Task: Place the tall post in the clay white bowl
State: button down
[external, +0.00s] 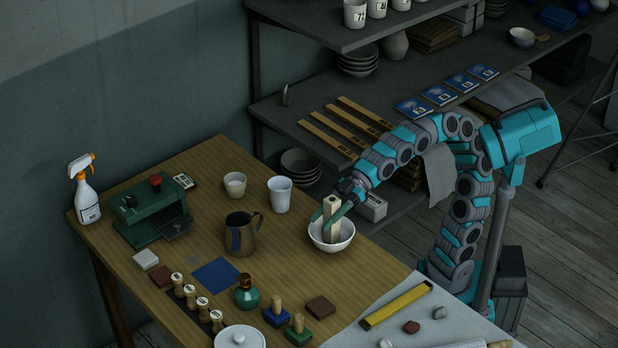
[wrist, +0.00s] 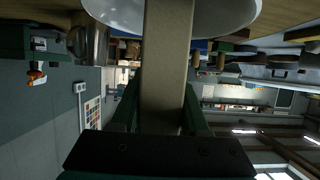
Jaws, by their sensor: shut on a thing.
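The tall post (external: 331,222) is a pale, square wooden block, held upright by my gripper (external: 338,206). Its lower end is inside the outline of the white bowl (external: 345,240) on the wooden table. I cannot tell whether the post touches the bowl's bottom. In the wrist view the post (wrist: 166,60) runs up the middle between the green fingers of my gripper (wrist: 160,118), and the bowl's white rim (wrist: 118,12) shows at the top behind it. My gripper is shut on the post.
A brown metal pitcher (external: 241,236) stands left of the bowl, with a white cup (external: 280,194) behind it. A brown block (external: 321,308), stamps and a green bottle (external: 246,292) lie nearer the front. A shelf (external: 300,120) stands behind. Bare wood lies left of the bowl.

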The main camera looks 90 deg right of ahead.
jog(key=shift+f, duration=0.6)
jog(key=shift+c, duration=2)
grip_release()
jog(key=shift+r, duration=0.25)
jog(key=v, duration=1.2)
jog(key=shift+r, duration=0.15)
jog(key=shift+d, duration=0.1)
